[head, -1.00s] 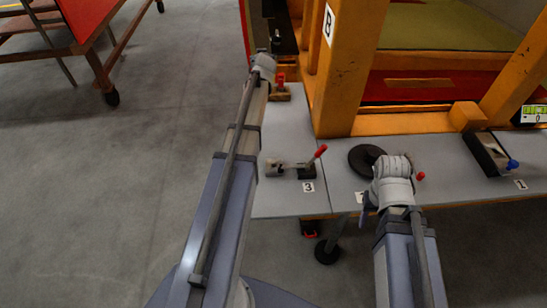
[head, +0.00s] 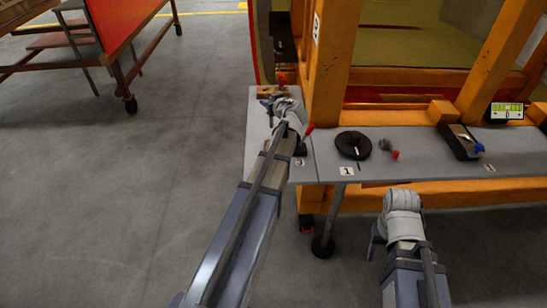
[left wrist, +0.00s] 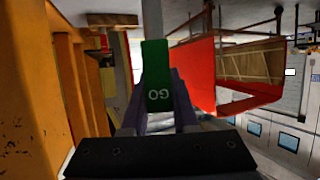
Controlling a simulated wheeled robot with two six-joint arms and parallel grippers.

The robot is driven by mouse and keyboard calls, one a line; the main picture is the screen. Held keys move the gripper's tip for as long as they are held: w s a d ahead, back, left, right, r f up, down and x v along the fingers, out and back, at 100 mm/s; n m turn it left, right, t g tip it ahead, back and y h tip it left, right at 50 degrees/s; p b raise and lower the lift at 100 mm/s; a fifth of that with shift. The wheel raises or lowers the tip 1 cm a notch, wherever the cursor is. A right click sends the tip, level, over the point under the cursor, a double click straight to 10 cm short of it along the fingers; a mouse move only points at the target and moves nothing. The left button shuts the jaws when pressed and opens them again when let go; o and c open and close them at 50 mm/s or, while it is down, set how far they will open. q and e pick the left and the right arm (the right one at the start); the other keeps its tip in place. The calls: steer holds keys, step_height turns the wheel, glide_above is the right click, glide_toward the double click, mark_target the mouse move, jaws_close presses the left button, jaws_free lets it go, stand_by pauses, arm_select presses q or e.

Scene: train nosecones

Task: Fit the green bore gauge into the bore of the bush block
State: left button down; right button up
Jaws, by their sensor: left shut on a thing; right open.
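The green bore gauge (left wrist: 158,75), marked GO, is between the fingers of my left gripper (left wrist: 160,105) in the left wrist view. Its grey rod points to the top of that view. In the head view my left gripper (head: 270,101) is over the table's left end, near label 3, and hides part of what lies there. My right gripper (head: 375,238) is open and empty in front of the table's edge. I cannot tell for sure which part is the bush block; a dark block with a blue knob (head: 460,142) stands further right.
On the grey table (head: 420,145) lie a black disc (head: 350,143) and a small red-ended part (head: 388,148). A tan block (head: 268,91) with a red top is behind my left gripper. An orange post (head: 330,80) rises beside it.

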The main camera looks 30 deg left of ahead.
mark_target(271, 127)
arm_select(q)
step_height(271, 127, down, 10)
steer(key=b, duration=1)
steer(key=shift+s+f, duration=0.1)
steer(key=shift+f, duration=0.25)
steer(key=c, duration=0.7)
jaws_free()
steer(key=shift+r, duration=0.1)
